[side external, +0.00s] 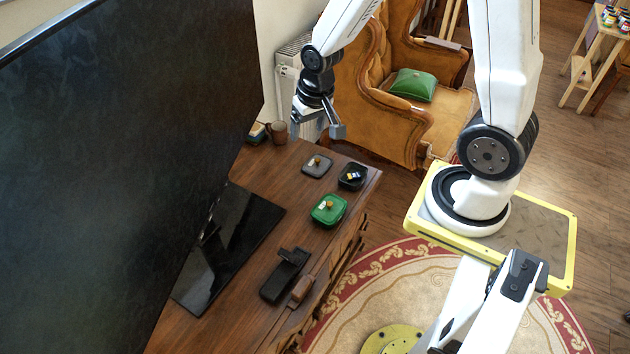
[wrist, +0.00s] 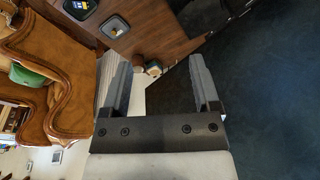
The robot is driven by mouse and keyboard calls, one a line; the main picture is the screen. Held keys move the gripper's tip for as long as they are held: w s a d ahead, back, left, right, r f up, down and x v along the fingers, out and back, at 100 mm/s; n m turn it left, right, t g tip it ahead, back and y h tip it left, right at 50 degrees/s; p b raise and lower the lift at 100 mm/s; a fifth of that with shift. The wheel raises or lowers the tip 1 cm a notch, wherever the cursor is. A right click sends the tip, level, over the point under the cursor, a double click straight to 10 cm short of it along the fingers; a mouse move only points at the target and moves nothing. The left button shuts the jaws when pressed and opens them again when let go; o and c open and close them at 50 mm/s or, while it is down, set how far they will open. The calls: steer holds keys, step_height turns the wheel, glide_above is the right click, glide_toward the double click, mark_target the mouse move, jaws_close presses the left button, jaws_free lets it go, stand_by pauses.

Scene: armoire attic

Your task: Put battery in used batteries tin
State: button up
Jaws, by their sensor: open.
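My gripper (side external: 316,128) is open and empty, in the air above the far end of the wooden cabinet. Its two fingers also show in the wrist view (wrist: 161,72), with nothing between them. Three small square tins stand on the cabinet: a grey one (side external: 308,171), a black one (side external: 345,184) and a green one (side external: 317,219). The grey and green tins each have a small yellowish item on them; the black one shows small dark and light items. The grey tin (wrist: 106,31) and black tin (wrist: 69,10) also show in the wrist view. I cannot tell which item is the battery or which tin is for used batteries.
A large dark screen (side external: 110,140) stands on the left of the cabinet. A brown mug (side external: 279,132) and a small box (side external: 255,132) stand at the far end. A black device (side external: 285,274) lies nearer. A brown armchair (side external: 365,95) stands behind.

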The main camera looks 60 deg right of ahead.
steer(key=s+a+r+n, duration=0.2)
steer(key=s+a+n, duration=0.2)
steer(key=s+n, duration=0.1)
steer(key=shift+s+a+r, duration=0.15)
steer(key=shift+a+r, duration=0.2)
steer(key=shift+r, duration=0.05)
